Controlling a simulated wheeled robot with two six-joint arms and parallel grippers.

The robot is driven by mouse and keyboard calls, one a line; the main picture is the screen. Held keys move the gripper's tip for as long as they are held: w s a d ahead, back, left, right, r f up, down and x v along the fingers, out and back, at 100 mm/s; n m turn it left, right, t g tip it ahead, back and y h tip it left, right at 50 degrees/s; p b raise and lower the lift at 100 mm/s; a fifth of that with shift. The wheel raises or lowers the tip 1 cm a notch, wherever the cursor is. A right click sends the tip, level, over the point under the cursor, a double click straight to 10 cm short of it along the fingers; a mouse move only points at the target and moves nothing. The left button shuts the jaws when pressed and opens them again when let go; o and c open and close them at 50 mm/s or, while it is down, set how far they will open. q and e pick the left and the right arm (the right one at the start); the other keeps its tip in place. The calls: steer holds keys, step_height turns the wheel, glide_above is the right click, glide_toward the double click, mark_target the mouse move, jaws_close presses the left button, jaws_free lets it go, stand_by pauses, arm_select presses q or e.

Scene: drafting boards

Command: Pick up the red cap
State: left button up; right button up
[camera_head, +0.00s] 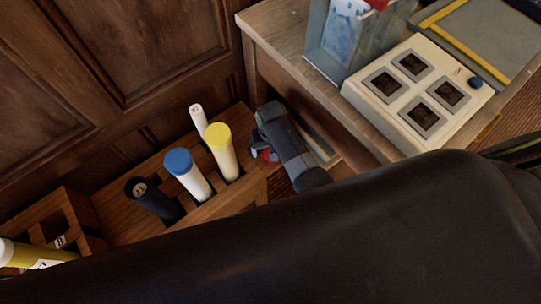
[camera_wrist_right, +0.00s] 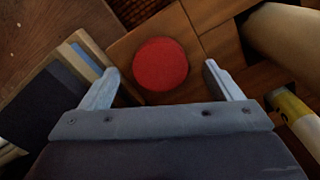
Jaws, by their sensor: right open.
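The red cap (camera_wrist_right: 160,64) is a round disc in the right wrist view, seen from above on a wooden surface. My right gripper (camera_wrist_right: 160,72) is open, with one grey finger at the lower left and one at the lower right of the cap. The cap lies between the fingers' lines, slightly beyond the tips, and I see no contact. In the head view only a small part of the red cap (camera_head: 266,155) shows beside my right gripper (camera_head: 258,144), which hides the rest. My left gripper is not in view.
A wooden rack (camera_head: 115,205) holds tubes with a yellow cap (camera_head: 217,136) and a blue cap (camera_head: 178,161), a black tube (camera_head: 150,198) and a white tube (camera_head: 198,119). A desk (camera_head: 275,32) with a switch box (camera_head: 405,120) stands to the right. A panelled wall is behind.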

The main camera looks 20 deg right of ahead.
steer(key=shift+f+b, duration=1.05)
steer(key=shift+f, duration=0.15)
steer(key=c, duration=1)
